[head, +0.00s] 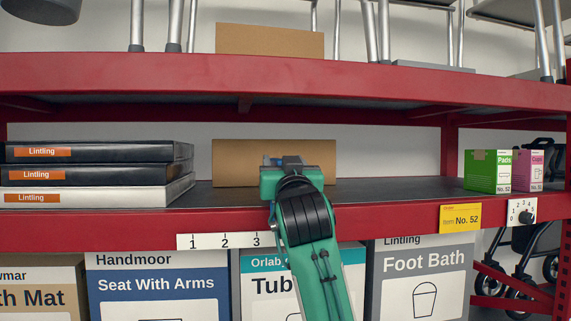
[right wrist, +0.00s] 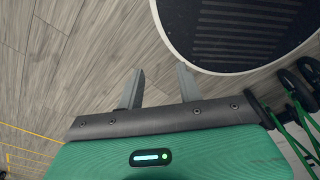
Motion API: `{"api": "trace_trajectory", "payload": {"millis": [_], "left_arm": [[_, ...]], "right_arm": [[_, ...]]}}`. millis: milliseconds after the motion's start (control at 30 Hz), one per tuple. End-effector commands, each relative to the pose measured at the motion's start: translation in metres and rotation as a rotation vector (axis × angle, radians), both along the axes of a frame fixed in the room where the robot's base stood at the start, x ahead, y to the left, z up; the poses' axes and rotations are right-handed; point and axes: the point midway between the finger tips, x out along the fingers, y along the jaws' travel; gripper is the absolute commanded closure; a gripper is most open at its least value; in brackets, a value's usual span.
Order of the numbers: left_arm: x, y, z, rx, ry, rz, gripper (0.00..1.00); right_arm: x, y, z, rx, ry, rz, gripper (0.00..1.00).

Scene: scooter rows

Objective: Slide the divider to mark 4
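A plain brown upright panel (head: 229,163) stands on the middle shelf behind my left gripper. I cannot tell whether it is the divider; no other divider shows clearly. A white strip (head: 209,241) on the shelf's front edge shows marks 1, 2 and 3; my green left arm covers the strip's right part, and mark 4 is hidden. My left gripper (head: 284,161) is over the shelf in front of the panel. Its fingers are mostly hidden by its own body, so what lies between them cannot be seen. My right gripper (right wrist: 158,86) is open and empty above the wooden floor.
Black and white Lintling boxes (head: 95,176) lie stacked on the shelf's left. Green (head: 487,171) and pink (head: 528,170) boxes stand at its right. Bare shelf (head: 400,190) lies between the panel and the green box. The upper shelf's red beam (head: 400,92) runs above.

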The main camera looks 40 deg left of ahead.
Motion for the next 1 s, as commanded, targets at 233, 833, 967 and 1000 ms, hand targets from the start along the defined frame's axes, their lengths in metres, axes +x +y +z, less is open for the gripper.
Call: {"api": "trace_trajectory", "payload": {"millis": [233, 833, 967, 1000], "left_arm": [[-0.001, -0.001, 0.0, 0.001, -0.002, 0.0, 0.47], [-0.058, -0.068, -0.044, -0.001, -0.002, -0.003, 0.47], [-0.07, -0.082, -0.05, -0.002, -0.002, -0.002, 0.47], [-0.073, -0.085, -0.051, 0.0, -0.002, -0.002, 0.47]], "right_arm": [[-0.001, 0.0, -0.001, 0.0, 0.001, 0.001, 0.64], [-0.003, -0.01, -0.063, -0.012, 0.005, 0.003, 0.64], [-0.003, -0.01, -0.073, -0.011, 0.005, 0.002, 0.64], [-0.003, -0.01, -0.075, -0.01, 0.004, 0.002, 0.64]]}}
